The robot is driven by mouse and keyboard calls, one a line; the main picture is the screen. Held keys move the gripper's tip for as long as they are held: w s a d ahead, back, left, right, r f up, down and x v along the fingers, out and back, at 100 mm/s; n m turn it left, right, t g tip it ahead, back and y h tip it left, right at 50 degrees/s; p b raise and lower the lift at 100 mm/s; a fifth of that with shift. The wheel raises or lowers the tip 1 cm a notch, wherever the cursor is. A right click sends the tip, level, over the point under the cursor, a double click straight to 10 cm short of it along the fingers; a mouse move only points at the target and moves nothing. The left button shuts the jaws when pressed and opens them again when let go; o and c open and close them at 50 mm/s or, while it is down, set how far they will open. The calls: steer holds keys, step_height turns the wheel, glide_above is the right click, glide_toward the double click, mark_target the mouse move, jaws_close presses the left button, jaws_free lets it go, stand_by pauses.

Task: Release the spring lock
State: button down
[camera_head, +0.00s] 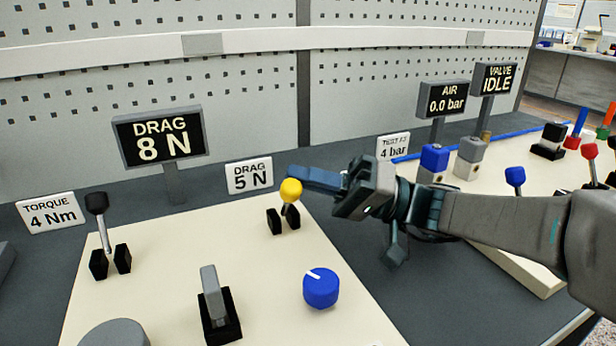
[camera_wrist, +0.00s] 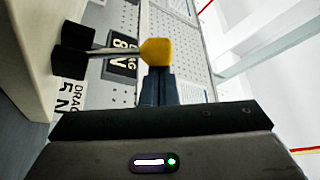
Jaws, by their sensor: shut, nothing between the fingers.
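A lever with a yellow knob (camera_head: 291,190) stands between two black blocks on the cream panel (camera_head: 160,265). No part in view is labelled as the spring lock. My gripper (camera_head: 294,173) is shut and empty, its fingers pointing left just behind and above the yellow knob. In the wrist view the shut fingers (camera_wrist: 158,75) end right at the yellow knob (camera_wrist: 157,51); I cannot tell whether they touch it. A black-knobbed lever (camera_head: 97,203), a grey-handled lever (camera_head: 211,290) and a blue dial (camera_head: 321,288) with a white mark share the panel.
The display (camera_head: 160,138) reads DRAG 8 N; the card (camera_head: 249,176) beside it reads DRAG 5 N. Another card (camera_head: 51,212) reads TORQUE 4 Nm. At right, displays read AIR 0.0 bar (camera_head: 446,98) and VALVE IDLE (camera_head: 495,78). A blue-topped block (camera_head: 434,157) stands behind my arm.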

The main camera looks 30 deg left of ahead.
steer(key=w+d+r+p, duration=0.4)
steer(key=d+r, duration=0.7)
steer(key=shift+p, duration=0.35)
